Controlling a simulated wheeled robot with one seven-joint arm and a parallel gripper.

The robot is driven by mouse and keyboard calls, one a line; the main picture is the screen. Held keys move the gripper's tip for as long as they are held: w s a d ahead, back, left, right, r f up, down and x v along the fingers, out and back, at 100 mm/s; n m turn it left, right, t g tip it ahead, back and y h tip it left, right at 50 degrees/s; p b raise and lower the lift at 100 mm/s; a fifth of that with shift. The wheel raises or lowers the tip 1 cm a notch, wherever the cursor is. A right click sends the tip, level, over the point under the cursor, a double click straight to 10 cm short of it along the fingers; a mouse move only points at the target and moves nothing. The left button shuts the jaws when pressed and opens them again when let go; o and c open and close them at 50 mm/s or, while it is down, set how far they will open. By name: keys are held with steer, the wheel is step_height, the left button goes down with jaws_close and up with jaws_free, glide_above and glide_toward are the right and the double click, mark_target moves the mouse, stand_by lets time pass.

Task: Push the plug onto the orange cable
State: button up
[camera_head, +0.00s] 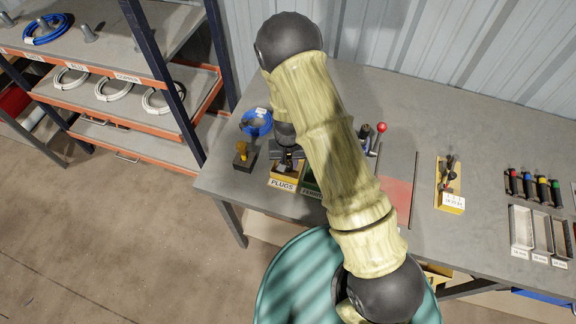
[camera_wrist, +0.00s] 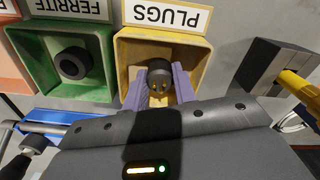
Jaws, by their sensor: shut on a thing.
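My gripper (camera_wrist: 159,88) has its two purple fingers on either side of a dark round plug (camera_wrist: 160,72) and is shut on it. The plug is at the yellow bin labelled PLUGS (camera_wrist: 200,50); whether it touches the bin floor I cannot tell. In the head view my gripper (camera_head: 287,158) is over the same bin (camera_head: 283,184), partly hidden by my arm. An orange-yellow cable end (camera_wrist: 298,88) stands at a dark block (camera_wrist: 262,66), right of the bin in the wrist view. In the head view the cable end (camera_head: 242,149) and block (camera_head: 244,162) are left of the bin.
A green bin labelled FERRITE (camera_wrist: 103,62), holding a dark ring (camera_wrist: 73,63), adjoins the plug bin. A blue coil (camera_head: 256,122) lies behind the block. A red-knobbed lever (camera_head: 381,128), a red mat (camera_head: 396,198) and several screwdrivers (camera_head: 527,184) are farther right on the table (camera_head: 300,212).

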steer(key=shift+r+p, duration=2.65)
steer(key=shift+r, duration=0.9)
